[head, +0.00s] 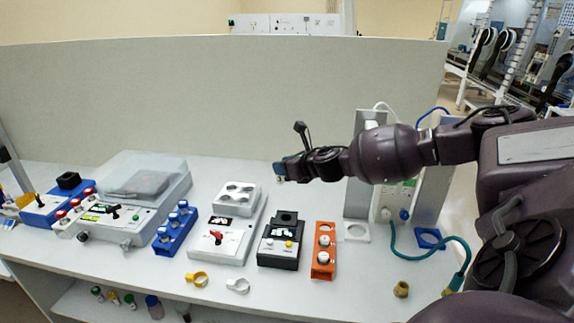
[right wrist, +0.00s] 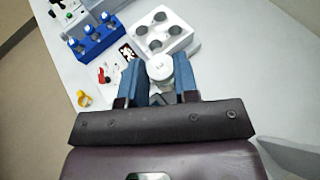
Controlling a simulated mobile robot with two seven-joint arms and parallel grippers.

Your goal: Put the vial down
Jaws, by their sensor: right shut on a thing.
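My right gripper (head: 279,171) hangs in the air above the bench, behind the black device and near the white block with round wells (head: 238,196). In the right wrist view my right gripper (right wrist: 160,82) is shut on a vial (right wrist: 160,67), with a blue finger on each side of it. The vial's pale round top faces the camera; its lower part is hidden. The wells of the white block (right wrist: 178,43) show just beyond the vial, apart from it. My left gripper is in neither view.
A blue rack (head: 175,241) with capped vials stands left of the white block's device. A black device (head: 279,258) and an orange rack (head: 323,269) stand to the right. A yellow ring (head: 197,279) and a white ring (head: 238,285) lie near the front edge.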

